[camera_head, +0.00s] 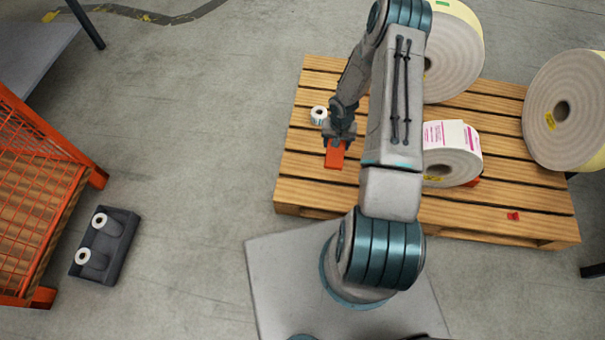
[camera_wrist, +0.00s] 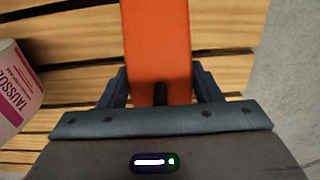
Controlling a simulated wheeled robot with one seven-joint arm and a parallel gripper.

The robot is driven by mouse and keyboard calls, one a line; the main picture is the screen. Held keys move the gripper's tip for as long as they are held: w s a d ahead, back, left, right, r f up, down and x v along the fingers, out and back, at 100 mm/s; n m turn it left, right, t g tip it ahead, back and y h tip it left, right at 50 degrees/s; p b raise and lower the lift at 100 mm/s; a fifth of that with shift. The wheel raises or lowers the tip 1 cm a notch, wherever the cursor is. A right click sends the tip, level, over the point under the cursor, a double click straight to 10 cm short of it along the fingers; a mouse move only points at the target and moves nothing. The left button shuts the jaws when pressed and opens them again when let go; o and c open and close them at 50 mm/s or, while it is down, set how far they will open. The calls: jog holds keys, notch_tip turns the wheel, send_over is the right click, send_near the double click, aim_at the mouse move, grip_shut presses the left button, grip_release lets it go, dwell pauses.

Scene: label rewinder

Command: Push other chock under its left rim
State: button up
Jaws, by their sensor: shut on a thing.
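An orange chock (camera_head: 334,157) is held in my gripper (camera_head: 339,138) over the left part of the wooden pallet (camera_head: 300,165). In the wrist view the orange chock (camera_wrist: 157,50) runs away between the two dark fingers, which are shut on it. I cannot tell whether the chock touches the slats. A label roll (camera_head: 455,165) with white and pink labels stands on the pallet to the right, partly behind my arm. A bit of another orange chock (camera_head: 473,183) shows at its lower right rim. The roll's left rim is hidden by my arm.
Two large rolls (camera_head: 455,50) (camera_head: 565,110) stand at the pallet's back and right. A small roll (camera_head: 319,115) sits near my gripper. A small red piece (camera_head: 513,216) lies at the pallet's front right. An orange mesh cage (camera_head: 40,190) and a dark tray (camera_head: 105,245) with small rolls stand left.

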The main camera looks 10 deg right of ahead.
jog(key=a+f+b, duration=0.1)
jog(key=a+f, duration=0.1)
jog(key=a, duration=0.1)
jog(key=w+a+f+b, duration=0.1)
jog(key=a+f, duration=0.1)
jog(key=a, duration=0.2)
jog(key=a+f+b, duration=0.1)
jog(key=a+f, duration=0.2)
jog(key=a, duration=0.1)
jog(key=shift+w+a, duration=0.2)
jog(key=shift+w, duration=0.2)
jog(key=shift+a+f+b, duration=0.1)
jog(key=shift+f+b, duration=0.9)
jog(key=shift+f, duration=0.75)
jog(key=shift+f, duration=0.1)
jog(key=shift+f+b, duration=0.15)
jog(key=shift+b, duration=0.15)
jog(key=o, duration=1.2)
jog(key=shift+p, duration=0.45)
